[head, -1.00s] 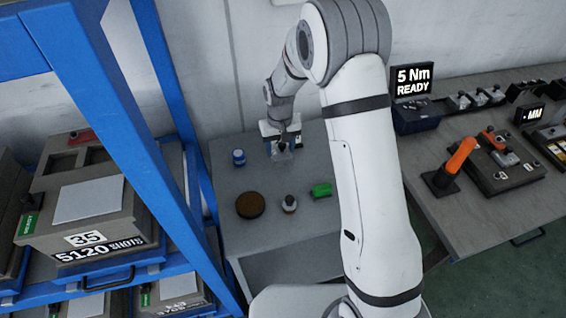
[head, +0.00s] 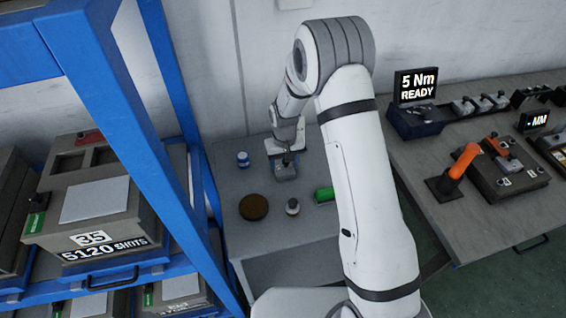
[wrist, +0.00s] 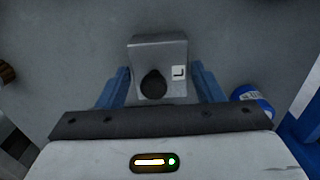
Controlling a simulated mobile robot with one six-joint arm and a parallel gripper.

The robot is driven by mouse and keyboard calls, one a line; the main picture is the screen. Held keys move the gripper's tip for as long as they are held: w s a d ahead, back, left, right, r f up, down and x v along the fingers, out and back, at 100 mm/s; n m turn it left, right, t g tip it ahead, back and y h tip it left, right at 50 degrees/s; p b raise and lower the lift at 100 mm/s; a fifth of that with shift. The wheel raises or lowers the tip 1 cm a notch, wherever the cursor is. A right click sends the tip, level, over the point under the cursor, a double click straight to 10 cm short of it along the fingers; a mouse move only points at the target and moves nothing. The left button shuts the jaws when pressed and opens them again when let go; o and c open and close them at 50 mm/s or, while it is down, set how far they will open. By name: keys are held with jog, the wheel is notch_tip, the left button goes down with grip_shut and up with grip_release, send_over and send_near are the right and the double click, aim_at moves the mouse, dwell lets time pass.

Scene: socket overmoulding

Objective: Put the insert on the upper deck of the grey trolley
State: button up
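The insert (wrist: 158,52) is a grey block with a black knob and a small white "L" label. In the wrist view it sits between the two blue fingers of my gripper (wrist: 162,75), which lie close along both its sides. In the head view my gripper (head: 283,153) points down over the grey trolley (head: 285,235), with the insert (head: 286,172) at its tips. The insert is at or just above the trolley's upper deck, near the back; contact under it cannot be told.
On the trolley's upper deck are a blue jar (head: 242,159) left of the insert, a brown disc (head: 253,207), a small dark-topped bottle (head: 292,207) and a green item (head: 325,195). A blue rack (head: 150,160) stands left, a tool bench (head: 450,215) right.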

jog(key=o, duration=0.3)
jog(key=shift+r, duration=0.1)
notch_tip(320, 180, up, 11)
jog(key=b, duration=0.1)
notch_tip(320, 180, up, 8)
send_over(284, 161)
jog(key=s+d, duration=0.4)
jog(key=d, duration=0.1)
jog(key=s+d+r+m+t, duration=0.1)
jog(key=s+d+r, duration=0.2)
jog(key=s, duration=0.4)
jog(key=s+d+r+m+t, duration=0.1)
jog(key=s+d+r, duration=0.2)
jog(key=s, duration=0.5)
jog(key=s+d+r+m+t, duration=0.1)
jog(key=s+d+r, duration=0.2)
jog(key=s+d, duration=0.2)
jog(key=shift+s+d, duration=0.1)
jog(key=shift+s, duration=1.45)
jog(key=shift+w, duration=0.1)
jog(key=shift+c, duration=0.4)
